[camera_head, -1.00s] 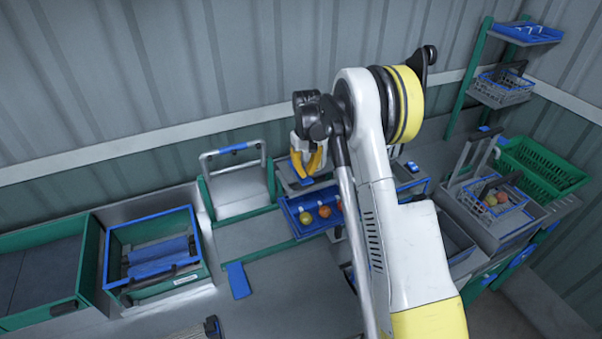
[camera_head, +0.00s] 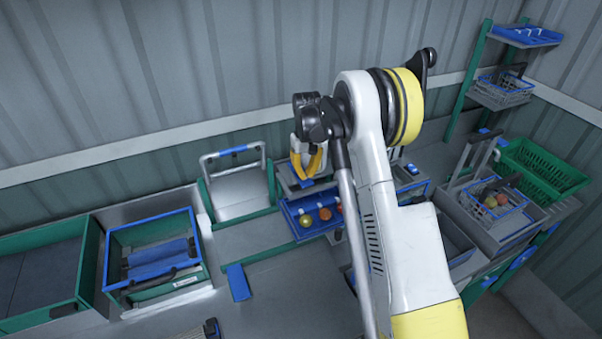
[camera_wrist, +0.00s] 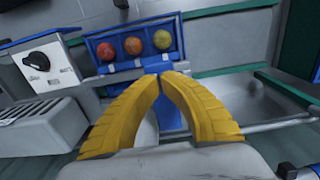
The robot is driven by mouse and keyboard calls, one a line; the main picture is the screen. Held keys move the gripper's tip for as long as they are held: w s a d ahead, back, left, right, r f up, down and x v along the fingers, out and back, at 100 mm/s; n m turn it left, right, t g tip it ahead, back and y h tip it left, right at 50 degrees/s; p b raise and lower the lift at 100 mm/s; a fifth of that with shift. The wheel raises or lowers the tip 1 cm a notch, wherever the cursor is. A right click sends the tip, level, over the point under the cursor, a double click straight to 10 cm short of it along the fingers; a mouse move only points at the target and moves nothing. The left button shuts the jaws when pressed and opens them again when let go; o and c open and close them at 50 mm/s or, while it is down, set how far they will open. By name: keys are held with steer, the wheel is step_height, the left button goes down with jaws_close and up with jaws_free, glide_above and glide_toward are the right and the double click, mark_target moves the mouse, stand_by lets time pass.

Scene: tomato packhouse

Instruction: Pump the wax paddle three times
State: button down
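My gripper (camera_head: 308,172) hangs over the small grey unit at the back of the bench. In the wrist view its yellow fingers (camera_wrist: 162,78) converge with their tips together or nearly so, and nothing shows clearly held between them. A blue flat piece, likely the wax paddle (camera_head: 306,184), shows just below the fingertips in the head view. In the wrist view a blue piece (camera_wrist: 172,112) lies behind the fingers and is partly hidden by them. I cannot tell whether the fingertips touch it.
A blue tray (camera_head: 292,208) with several coloured tomatoes is close in front. A metal frame with a blue grip (camera_head: 233,149) stands left. A green bin (camera_head: 196,222) holds a blue pad (camera_head: 158,261). A blue strip (camera_head: 238,281) lies on the bench. A green crate (camera_head: 545,170) is right.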

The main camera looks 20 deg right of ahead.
mark_target(306, 181)
steer(key=shift+f, duration=0.1)
steer(key=shift+f+b, duration=2.05)
steer(key=shift+f, duration=0.3)
steer(key=shift+r, duration=0.2)
steer(key=shift+r+p, duration=1.15)
steer(key=shift+r, duration=1.35)
steer(key=shift+f, duration=0.2)
